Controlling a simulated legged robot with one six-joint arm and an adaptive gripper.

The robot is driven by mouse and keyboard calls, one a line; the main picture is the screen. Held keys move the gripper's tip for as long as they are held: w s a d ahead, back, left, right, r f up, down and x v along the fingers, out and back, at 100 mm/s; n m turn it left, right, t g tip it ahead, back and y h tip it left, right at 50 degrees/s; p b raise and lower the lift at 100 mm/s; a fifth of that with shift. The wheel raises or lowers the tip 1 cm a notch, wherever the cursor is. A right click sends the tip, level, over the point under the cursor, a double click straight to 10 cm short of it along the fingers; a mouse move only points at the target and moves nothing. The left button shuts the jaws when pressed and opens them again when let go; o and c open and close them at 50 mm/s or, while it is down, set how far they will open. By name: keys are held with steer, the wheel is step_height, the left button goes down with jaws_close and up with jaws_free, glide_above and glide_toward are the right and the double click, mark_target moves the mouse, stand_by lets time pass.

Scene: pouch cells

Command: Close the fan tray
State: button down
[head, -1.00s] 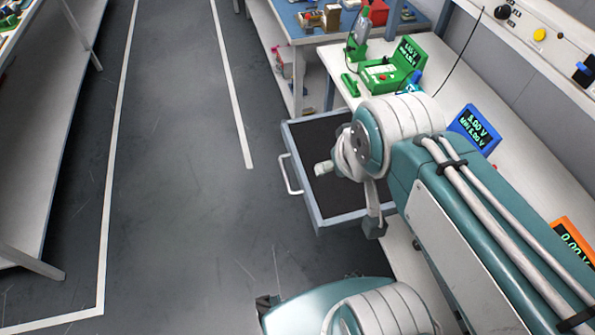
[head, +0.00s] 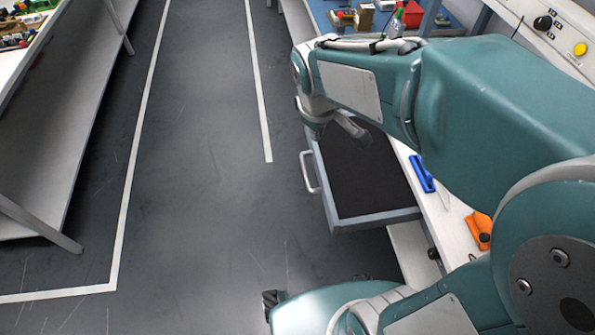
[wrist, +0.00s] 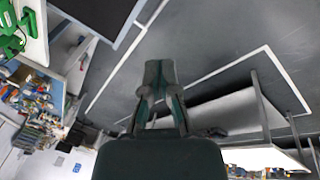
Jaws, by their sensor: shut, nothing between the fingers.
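The fan tray (head: 370,218) is a drawer with a dark interior and pale grey walls. It stands pulled out from the bench, with a white bar handle (head: 309,172) on its left front. A corner of the tray also shows at the top left of the wrist view (wrist: 132,18). My gripper (head: 357,131) is above the tray's far end in the head view, and its fingers look empty. In the wrist view my gripper (wrist: 160,75) is shut, with its tips close together over the floor. My arm hides part of the tray's far side and the bench.
The white bench top (head: 452,228) runs along the right, with a blue device (head: 421,174) and an orange device (head: 479,229). A blue-topped bench (head: 330,10) stands at the back. A grey shelf (head: 60,140) stands at the left. The floor (head: 200,170) left of the tray is clear.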

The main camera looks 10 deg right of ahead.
mark_target(382, 161)
steer(key=w+a+f+n+g+h, duration=0.1)
steer(key=w+a+f+n, duration=0.2)
steer(key=f, duration=0.4)
steer(key=w+a+f+n+g, duration=0.1)
steer(key=w+a+f+n, duration=0.25)
steer(key=f, duration=0.35)
steer(key=w+a+f+n+g+h, duration=0.1)
steer(key=w+a+f+n, duration=0.2)
steer(key=f, duration=0.4)
steer(key=d+f, duration=0.7)
steer(key=f, duration=0.1)
steer(key=shift+w+d+f+n, duration=0.15)
steer(key=shift+d+f+n, duration=0.1)
steer(key=shift+n, duration=0.1)
steer(key=d, duration=2.6)
